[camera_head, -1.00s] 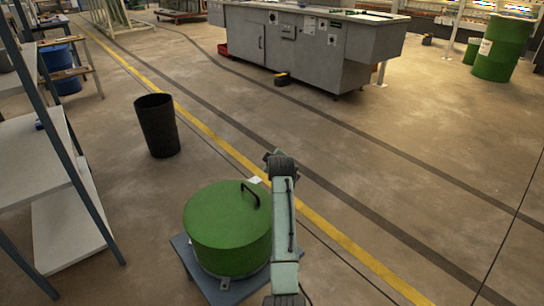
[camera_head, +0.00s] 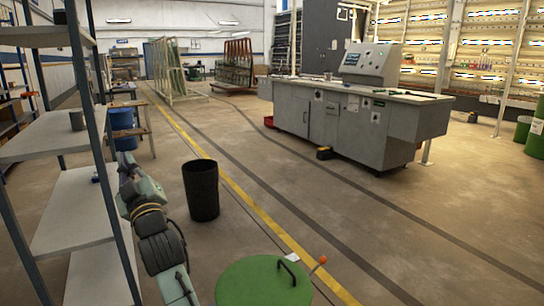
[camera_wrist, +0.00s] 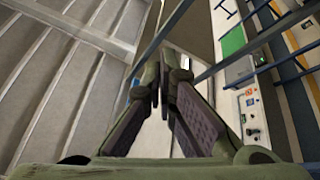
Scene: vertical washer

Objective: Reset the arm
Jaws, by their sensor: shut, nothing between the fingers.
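My gripper (camera_wrist: 158,88) fills the middle of the wrist view, its two padded fingers shut with nothing between them. In the head view my arm (camera_head: 156,236) rises from the bottom edge and leans left beside the grey shelving. Its far end is small there, and the fingers are hard to make out. The washer's round green lid (camera_head: 262,286) is at the bottom, cut off by the frame edge, with a black handle (camera_head: 291,270) and an orange-red knob (camera_head: 323,260) at its right. The arm is left of the lid and apart from it.
The metal shelf unit (camera_head: 72,218) stands close to my arm on the left. A black bin (camera_head: 201,190) stands on the floor behind the washer. A grey machine bench (camera_head: 345,120) is farther back. The floor right of the yellow line is mostly clear.

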